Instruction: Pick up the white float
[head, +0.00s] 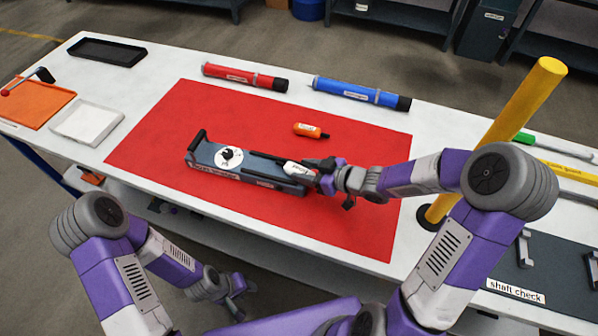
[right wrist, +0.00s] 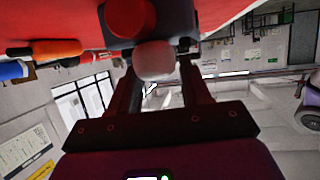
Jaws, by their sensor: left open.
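The white float (head: 299,171) is at the right end of a grey-blue device (head: 222,170) on the red mat. In the right wrist view the float (right wrist: 155,61) is a rounded white shape between my fingertips. My right gripper (head: 322,172) is at the float, partly covering the device's right end. In the wrist view its fingers (right wrist: 160,72) stand apart on both sides of the float, with a gap showing at the right one. My left gripper (head: 236,292) is open and empty, low in front of the table, away from the float.
The red mat (head: 150,150) bears an orange tube (head: 310,130). Red (head: 243,77) and blue (head: 358,92) tubes lie behind.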

